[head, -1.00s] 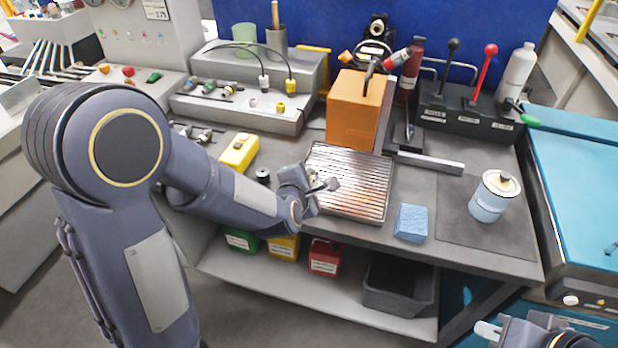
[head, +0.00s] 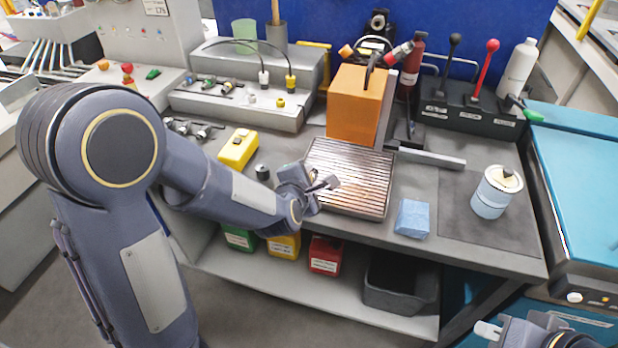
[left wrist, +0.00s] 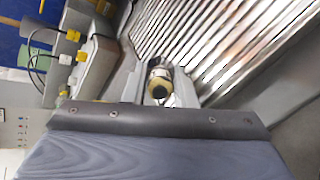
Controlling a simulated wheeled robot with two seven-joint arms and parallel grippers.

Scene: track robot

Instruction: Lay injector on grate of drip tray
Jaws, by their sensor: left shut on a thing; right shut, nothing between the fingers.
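The drip tray with its ribbed metal grate (head: 352,170) lies on the grey bench, and the grate also fills the upper right of the left wrist view (left wrist: 235,35). My left gripper (head: 325,184) is at the tray's left edge, low over the grate. It is shut on the injector (left wrist: 160,86), whose dark, round end with a yellowish ring shows between the fingers in the left wrist view. In the head view the injector is mostly hidden by the gripper. I cannot tell whether it touches the grate. My right gripper (head: 487,330) is shut and empty at the lower right, away from the bench top.
An orange block-shaped unit (head: 356,105) stands behind the tray. A blue cloth (head: 412,218) and a light-blue can (head: 493,195) are to its right, a yellow box (head: 238,149) to its left. Several other injectors (head: 195,130) lie further left. Most of the grate is clear.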

